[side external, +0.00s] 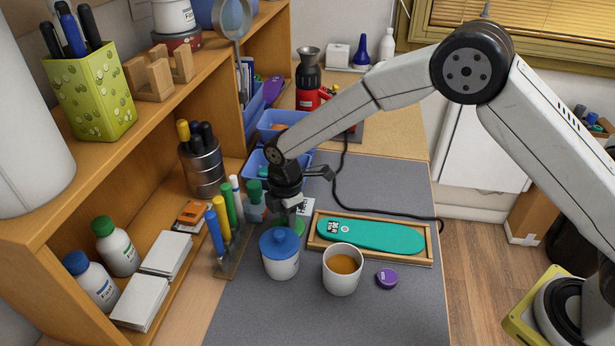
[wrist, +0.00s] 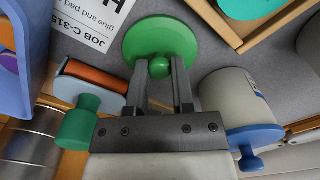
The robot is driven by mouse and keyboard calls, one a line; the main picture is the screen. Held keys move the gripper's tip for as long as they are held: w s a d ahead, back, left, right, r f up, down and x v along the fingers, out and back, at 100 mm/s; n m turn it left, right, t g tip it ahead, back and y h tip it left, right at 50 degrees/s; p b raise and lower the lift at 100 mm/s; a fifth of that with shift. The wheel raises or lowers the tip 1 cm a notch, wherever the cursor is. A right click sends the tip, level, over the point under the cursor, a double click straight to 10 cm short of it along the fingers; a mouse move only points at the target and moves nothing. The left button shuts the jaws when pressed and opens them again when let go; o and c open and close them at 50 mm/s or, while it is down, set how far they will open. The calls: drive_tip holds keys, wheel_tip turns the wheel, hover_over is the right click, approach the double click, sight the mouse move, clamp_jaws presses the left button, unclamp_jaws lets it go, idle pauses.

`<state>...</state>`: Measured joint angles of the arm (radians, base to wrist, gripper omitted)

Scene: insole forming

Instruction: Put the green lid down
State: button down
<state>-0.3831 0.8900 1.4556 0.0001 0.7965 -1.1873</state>
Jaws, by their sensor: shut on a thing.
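The green lid (wrist: 150,38) is a round disc with a ball knob. My gripper (wrist: 162,75) is shut on the knob, as the wrist view shows. In the side view the lid (side external: 299,226) shows only partly, behind the blue-lidded pot and below my gripper (side external: 292,214). It is over or on the grey mat (side external: 240,312), between that pot and the wooden tray; I cannot tell whether it touches the mat. A pot of orange-brown liquid (side external: 342,270) stands open nearby.
The blue-lidded pot (side external: 281,263) stands close to my gripper. A teal insole (side external: 370,235) lies in the wooden tray (side external: 425,260). A purple cap (side external: 387,279) lies right of the open pot. Upright markers (side external: 221,222) stand left. The mat's front is clear.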

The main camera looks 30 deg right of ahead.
drive_tip(key=shift+c, duration=2.4)
unclamp_jaws()
drive_tip(key=shift+r, duration=0.1)
wheel_tip(320, 180, up, 12)
drive_tip(key=s+d+f+m+t, duration=0.2)
drive_tip(key=s+d+f+m, duration=0.1)
drive_tip(key=s+d+m, duration=1.5)
drive_tip(key=s+d, duration=0.1)
drive_tip(key=s, duration=0.2)
drive_tip(key=shift+d+t, duration=0.3)
drive_tip(key=shift+d, duration=0.1)
